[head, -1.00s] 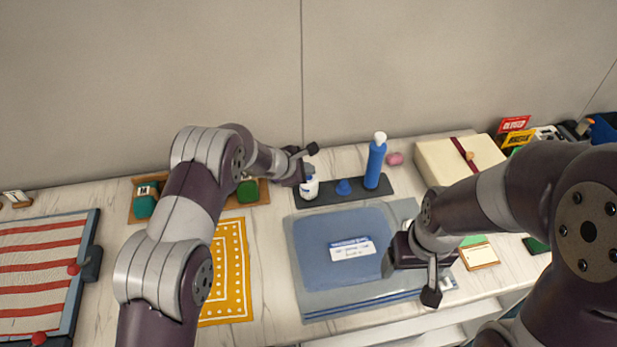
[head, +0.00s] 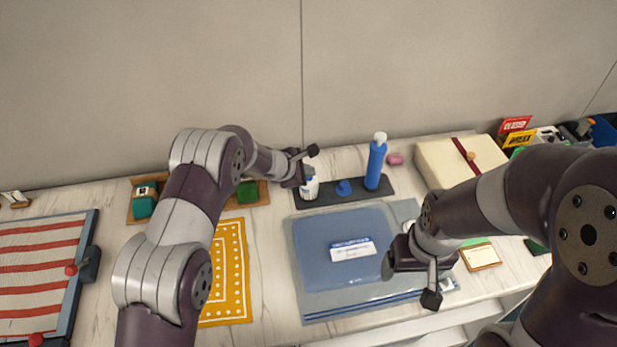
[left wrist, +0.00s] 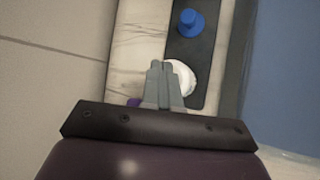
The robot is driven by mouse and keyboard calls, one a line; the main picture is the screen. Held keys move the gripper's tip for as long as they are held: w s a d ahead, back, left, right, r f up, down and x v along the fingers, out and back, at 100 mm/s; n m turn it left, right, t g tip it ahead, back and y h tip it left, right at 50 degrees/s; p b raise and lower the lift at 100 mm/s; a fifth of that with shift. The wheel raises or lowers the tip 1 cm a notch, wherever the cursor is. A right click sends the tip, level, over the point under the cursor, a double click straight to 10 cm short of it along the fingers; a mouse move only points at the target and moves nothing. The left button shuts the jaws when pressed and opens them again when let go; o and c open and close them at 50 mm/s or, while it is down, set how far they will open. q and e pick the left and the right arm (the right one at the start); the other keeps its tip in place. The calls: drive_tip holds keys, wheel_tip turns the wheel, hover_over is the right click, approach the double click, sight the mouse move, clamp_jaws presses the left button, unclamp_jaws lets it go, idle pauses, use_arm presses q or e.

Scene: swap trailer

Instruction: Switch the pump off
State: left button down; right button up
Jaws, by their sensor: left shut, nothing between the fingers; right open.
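A black tray (head: 330,198) on the counter holds a white bottle with a blue label (head: 311,188), a small blue piece (head: 343,187) and a tall blue cylinder with a white top (head: 375,163). I cannot tell for sure which is the pump, and no switch is clear. My left gripper (head: 304,179) is at the white bottle. In the left wrist view its fingers (left wrist: 163,68) are shut and empty, overlapping the bottle's round white top (left wrist: 183,78); contact is unclear. My right gripper (head: 388,266) is open over the right side of a blue bag; its fingertips are mostly hidden.
The blue bag (head: 312,280) with a white label lies flat in front of the tray. A yellow dotted cloth (head: 232,268) lies left of it. A cream box (head: 438,160) stands at the right. A striped panel (head: 35,262) is at far left. The wall is close behind.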

use_arm(q)
drive_tip(key=shift+r+p, duration=0.4)
drive_tip(key=shift+r, duration=0.45)
wheel_tip(320, 180, up, 6)
drive_tip(key=p, duration=0.3)
drive_tip(key=shift+p, duration=0.4)
